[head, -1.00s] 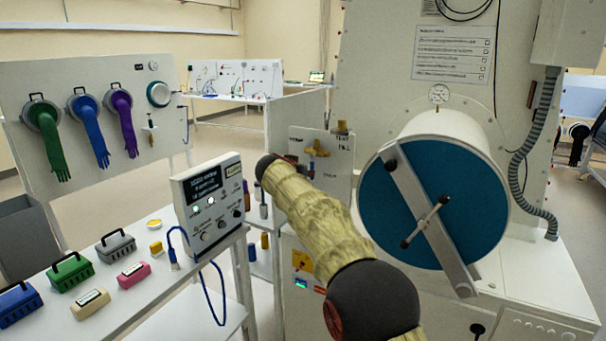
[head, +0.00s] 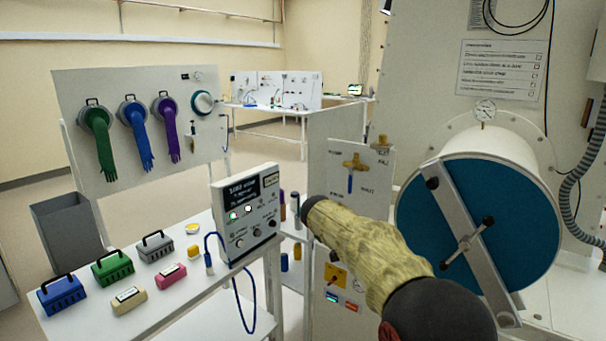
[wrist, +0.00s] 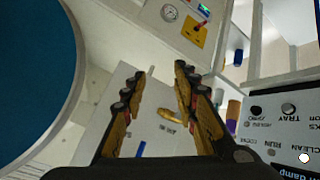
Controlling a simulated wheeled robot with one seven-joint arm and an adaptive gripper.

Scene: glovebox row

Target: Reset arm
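My arm (head: 365,250), in a yellowish sleeve with dark joints, reaches up from the bottom right of the head view. Its dark far end is in front of the gap between the bench and the valve panel. My gripper's fingers cannot be made out there. In the wrist view my gripper (wrist: 160,72) has its two fingers apart with nothing between them. Behind them are the pale valve panel (wrist: 120,85) and a brass valve handle (wrist: 168,114), apparently not touched.
A glovebox chamber with a blue round door (head: 420,230) stands right of my arm. A control box (head: 247,210) stands on the left bench among several cases. A glove board (head: 75,95) is behind it. Open floor (head: 270,150) lies beyond.

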